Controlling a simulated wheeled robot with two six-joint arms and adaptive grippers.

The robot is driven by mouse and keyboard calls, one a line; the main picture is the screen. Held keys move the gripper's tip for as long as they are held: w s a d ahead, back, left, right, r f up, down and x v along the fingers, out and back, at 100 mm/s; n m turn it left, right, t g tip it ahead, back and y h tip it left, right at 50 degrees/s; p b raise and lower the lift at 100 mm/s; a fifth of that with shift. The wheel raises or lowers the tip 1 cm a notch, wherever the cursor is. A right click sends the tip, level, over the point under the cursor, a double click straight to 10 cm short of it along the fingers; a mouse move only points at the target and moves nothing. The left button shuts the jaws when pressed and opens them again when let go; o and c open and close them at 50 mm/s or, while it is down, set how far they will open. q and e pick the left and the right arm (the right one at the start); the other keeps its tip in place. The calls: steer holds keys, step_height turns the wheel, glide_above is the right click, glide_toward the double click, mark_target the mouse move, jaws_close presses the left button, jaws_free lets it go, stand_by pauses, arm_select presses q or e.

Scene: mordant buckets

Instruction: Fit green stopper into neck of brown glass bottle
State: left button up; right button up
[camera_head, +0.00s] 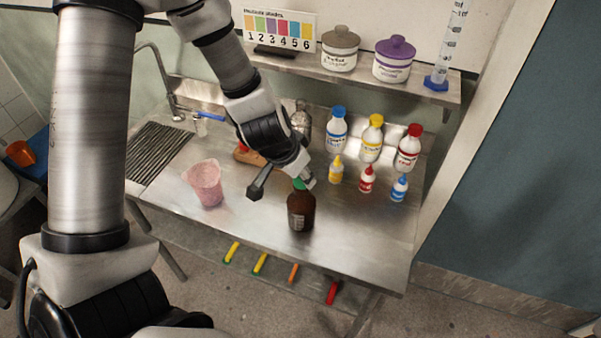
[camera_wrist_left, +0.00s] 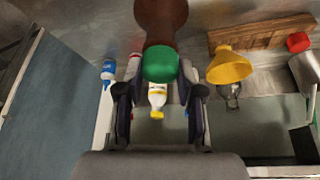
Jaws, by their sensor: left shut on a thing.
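The brown glass bottle (camera_head: 301,212) stands upright on the steel worktop near its front edge. It also shows at the top of the left wrist view (camera_wrist_left: 161,18). The green stopper (camera_wrist_left: 160,64) is between the fingers of my left gripper (camera_wrist_left: 160,78), which is shut on it. In the head view the stopper (camera_head: 299,184) shows as a small green patch at the bottle's top, beside my left gripper (camera_head: 304,181). The stopper lines up with the neck; I cannot tell how deep it sits, as the joint is hidden. My right gripper is out of view.
A pink beaker (camera_head: 207,184) stands left of the bottle. Small dropper bottles (camera_head: 367,179) and larger capped bottles (camera_head: 371,140) stand behind, to the right. A yellow funnel (camera_wrist_left: 230,66) and a wooden board (camera_wrist_left: 262,34) show in the wrist view. The front right worktop is clear.

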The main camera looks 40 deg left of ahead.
arm_select(q)
steer(key=o, duration=1)
steer(key=shift+s+r, duration=0.15)
steer(key=shift+r, duration=0.35)
steer(key=v, duration=0.6)
steer(key=shift+s+r, duration=0.15)
steer(key=shift+r, duration=0.05)
